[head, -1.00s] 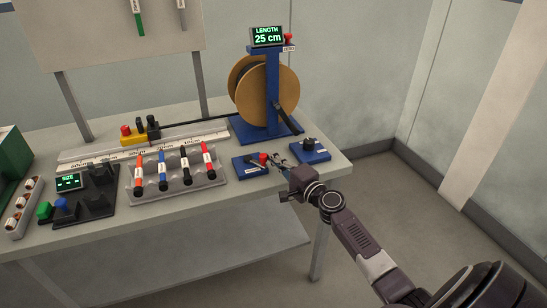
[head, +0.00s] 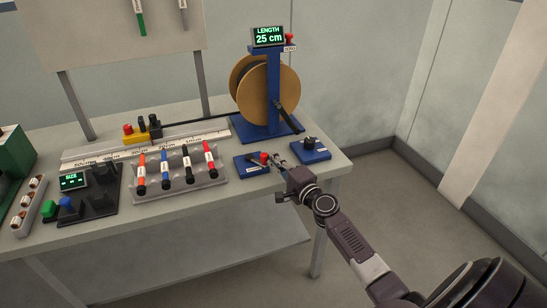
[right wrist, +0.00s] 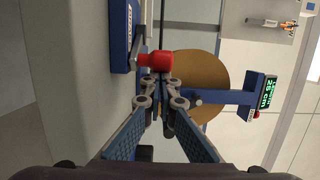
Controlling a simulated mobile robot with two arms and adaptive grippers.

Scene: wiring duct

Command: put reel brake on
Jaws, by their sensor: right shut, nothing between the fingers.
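A lever with a red knob (head: 263,157) sits on a small blue base (head: 250,168) at the front right of the bench. My left gripper is not in view.
A second blue box with a black knob (head: 309,143) stands just right of my gripper. A grey rack (head: 215,173) with several coloured pens lies to the left. A ruler (head: 100,152) and a yellow block (head: 135,137) are behind it. The bench's right edge is close.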

